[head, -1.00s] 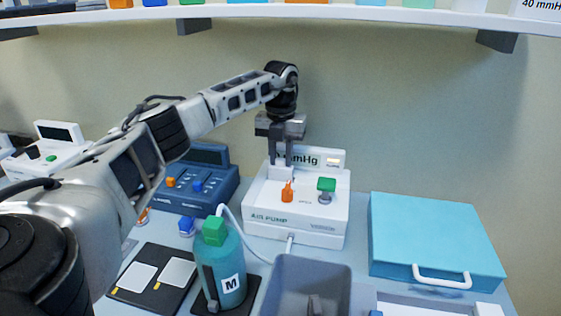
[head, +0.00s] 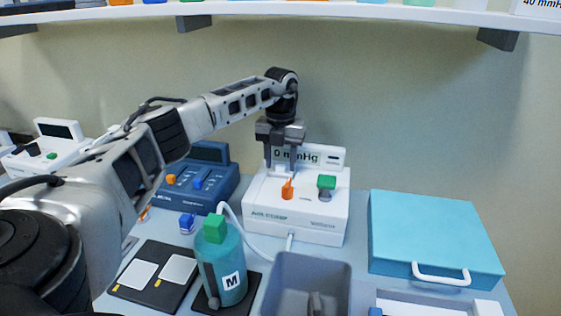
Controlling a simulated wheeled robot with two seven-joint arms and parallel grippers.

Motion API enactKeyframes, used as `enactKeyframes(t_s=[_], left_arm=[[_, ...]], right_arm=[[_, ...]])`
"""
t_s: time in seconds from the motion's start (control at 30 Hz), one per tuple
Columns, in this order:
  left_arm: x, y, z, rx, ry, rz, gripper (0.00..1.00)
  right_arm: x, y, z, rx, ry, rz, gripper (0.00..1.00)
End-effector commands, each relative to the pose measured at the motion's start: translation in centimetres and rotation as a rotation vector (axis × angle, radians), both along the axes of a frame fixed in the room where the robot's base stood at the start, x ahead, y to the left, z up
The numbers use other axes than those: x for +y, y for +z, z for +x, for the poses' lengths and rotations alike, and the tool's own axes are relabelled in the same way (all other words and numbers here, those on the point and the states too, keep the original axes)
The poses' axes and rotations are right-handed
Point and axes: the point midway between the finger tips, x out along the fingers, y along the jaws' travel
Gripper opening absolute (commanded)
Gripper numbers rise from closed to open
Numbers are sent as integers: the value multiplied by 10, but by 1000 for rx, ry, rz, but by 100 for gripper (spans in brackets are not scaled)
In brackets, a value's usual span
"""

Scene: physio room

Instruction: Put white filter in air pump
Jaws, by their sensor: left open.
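The white air pump (head: 325,222) stands against the back wall, with an orange lever, a green knob and a display reading 0 mmHg. My left gripper (head: 280,168) points down over the pump's left rear part. Its fingers are apart, one on each side of the gap in front of the display. I cannot make out the white filter clearly: white on white between the fingertips is too small to tell, so I cannot say whether it sits in the pump. My right gripper does not show.
A teal bottle marked M (head: 221,268) stands in front of the pump, with a grey bin (head: 335,272) beside it. A blue case (head: 432,235) lies to the right and a dark blue device (head: 205,185) to the left. A shelf (head: 300,14) runs overhead.

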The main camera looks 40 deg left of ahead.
Motion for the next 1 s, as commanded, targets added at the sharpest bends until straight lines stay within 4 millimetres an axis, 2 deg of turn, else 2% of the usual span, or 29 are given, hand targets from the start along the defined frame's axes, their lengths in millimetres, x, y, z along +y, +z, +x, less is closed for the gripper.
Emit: enactKeyframes(t_s=[0.2,0.4,0.57,1.0], left_arm=[[0,37,1,-6,0,0,46],[0,64,1,-3,1,-1,46],[0,71,0,0,0,-1,46],[0,71,0,0,0,-1,46]], right_arm=[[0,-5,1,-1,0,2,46],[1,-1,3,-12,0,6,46],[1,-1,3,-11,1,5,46],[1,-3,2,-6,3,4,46]])
